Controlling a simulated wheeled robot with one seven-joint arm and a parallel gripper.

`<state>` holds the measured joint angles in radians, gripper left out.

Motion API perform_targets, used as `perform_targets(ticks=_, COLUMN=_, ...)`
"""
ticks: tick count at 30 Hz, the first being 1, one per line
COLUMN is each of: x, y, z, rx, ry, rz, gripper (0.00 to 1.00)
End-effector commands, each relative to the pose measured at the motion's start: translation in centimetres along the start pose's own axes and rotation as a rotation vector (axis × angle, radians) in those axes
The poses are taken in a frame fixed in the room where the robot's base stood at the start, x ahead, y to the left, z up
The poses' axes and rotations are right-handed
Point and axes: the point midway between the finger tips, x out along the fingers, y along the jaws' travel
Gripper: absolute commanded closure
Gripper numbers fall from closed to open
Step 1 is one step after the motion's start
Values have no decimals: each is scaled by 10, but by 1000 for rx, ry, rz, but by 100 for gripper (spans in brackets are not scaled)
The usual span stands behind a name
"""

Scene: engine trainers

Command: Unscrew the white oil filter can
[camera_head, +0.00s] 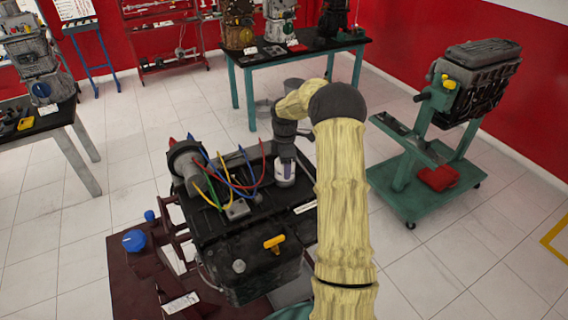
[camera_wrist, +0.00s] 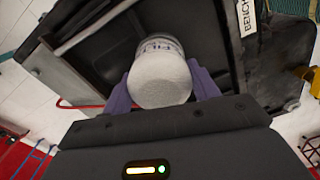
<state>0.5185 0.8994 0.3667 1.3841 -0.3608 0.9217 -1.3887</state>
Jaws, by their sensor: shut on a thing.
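The white oil filter can (camera_head: 285,174) stands at the back right of the black engine trainer (camera_head: 215,240), below my gripper (camera_head: 285,160). In the wrist view the white oil filter can (camera_wrist: 160,75) sits between the two purple fingers of my gripper (camera_wrist: 162,92). A finger touches it on each side, so the gripper is shut on it. Part of the lettering on its side shows. The can's far end, where it meets the trainer, is hidden, so I cannot tell how it is seated.
Coloured cables (camera_head: 230,180) arch over the trainer just left of the can. A yellow handle (camera_head: 274,242) and a blue cap (camera_head: 134,240) are nearer the front. A green engine stand (camera_head: 425,170) is at right, and a table (camera_head: 290,56) with parts is behind.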

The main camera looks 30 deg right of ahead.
Motion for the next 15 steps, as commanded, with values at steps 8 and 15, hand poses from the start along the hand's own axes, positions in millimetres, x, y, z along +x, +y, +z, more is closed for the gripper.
perform_targets(ticks=8, x=-1, y=0, z=1, rx=-223, ry=2, rz=0, gripper=63)
perform_targets(ticks=15, x=0, y=0, z=1, rx=-334, ry=2, rz=2, gripper=63)
